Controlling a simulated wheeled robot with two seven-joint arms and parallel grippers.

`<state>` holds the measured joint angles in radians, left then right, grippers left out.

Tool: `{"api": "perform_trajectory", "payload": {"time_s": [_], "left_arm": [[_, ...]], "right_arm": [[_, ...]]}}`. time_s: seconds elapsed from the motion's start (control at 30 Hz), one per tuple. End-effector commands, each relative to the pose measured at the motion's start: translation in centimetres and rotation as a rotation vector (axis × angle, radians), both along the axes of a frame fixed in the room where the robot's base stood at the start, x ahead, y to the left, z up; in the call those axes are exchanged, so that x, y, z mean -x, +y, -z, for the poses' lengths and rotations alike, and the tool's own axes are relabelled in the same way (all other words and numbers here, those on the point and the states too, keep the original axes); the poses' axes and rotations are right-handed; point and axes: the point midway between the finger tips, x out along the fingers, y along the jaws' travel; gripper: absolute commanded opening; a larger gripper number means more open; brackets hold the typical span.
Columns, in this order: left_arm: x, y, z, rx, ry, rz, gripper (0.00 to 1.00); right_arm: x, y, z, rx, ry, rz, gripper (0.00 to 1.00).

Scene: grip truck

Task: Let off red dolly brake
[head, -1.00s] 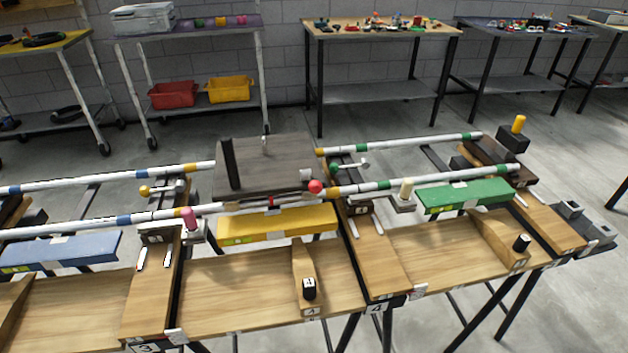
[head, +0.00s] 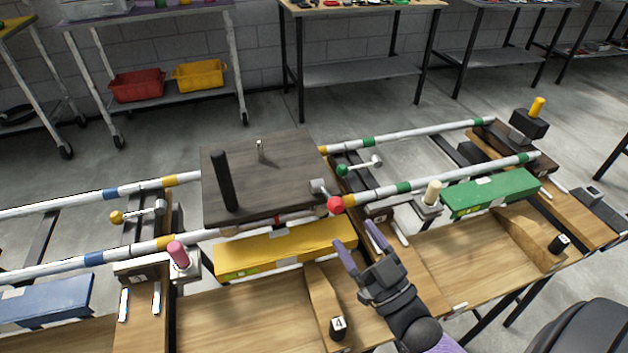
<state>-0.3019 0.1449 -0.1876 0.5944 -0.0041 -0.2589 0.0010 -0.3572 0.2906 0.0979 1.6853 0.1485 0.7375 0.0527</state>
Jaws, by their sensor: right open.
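The dolly (head: 275,165) is a dark wooden platform with an upright black handle (head: 224,182), resting across two white rails. A red ball knob (head: 335,204) on a short grey lever sits at its front right corner, beside the near rail. My right gripper (head: 362,243) is open and empty, with purple fingers pointing up and left. Its fingertips are below and right of the red knob, apart from it, near the right end of the yellow block (head: 290,247). My left gripper is not in view.
A green ball lever (head: 342,170) and a cream peg (head: 432,192) stand right of the dolly. A yellow ball lever (head: 117,217) and a pink peg (head: 178,254) stand left. A green block (head: 490,193) lies farther right. A black knob (head: 338,328) numbered 4 is left of my forearm.

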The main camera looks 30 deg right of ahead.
Motion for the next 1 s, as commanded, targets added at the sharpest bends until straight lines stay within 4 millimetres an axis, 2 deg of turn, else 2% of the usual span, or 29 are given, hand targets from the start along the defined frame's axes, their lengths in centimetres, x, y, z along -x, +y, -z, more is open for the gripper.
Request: {"api": "perform_trajectory", "payload": {"time_s": [0.2,0.33,0.5,0.7,0.73,0.77,1.0], "left_arm": [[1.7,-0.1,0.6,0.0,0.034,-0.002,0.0],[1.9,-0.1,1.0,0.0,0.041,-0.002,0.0],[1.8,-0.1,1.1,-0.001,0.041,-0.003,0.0],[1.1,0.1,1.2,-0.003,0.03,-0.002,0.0],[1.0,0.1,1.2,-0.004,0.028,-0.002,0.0],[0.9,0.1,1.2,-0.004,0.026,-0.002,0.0],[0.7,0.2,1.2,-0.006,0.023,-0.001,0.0]], "right_arm": [[-4.7,0.3,-1.8,0.001,-0.004,-0.001,0.75],[-7.1,0.4,-2.7,0.001,-0.001,-0.001,0.75],[-8.4,0.5,-3.3,0.0,0.002,0.0,0.75],[-8.4,0.5,-3.4,0.0,0.003,0.0,0.75],[-8.4,0.5,-3.4,0.0,0.003,0.0,0.73],[-8.4,0.5,-3.4,0.0,0.003,0.0,0.66],[-8.4,0.5,-3.4,0.0,0.003,0.0,0.16]]}}
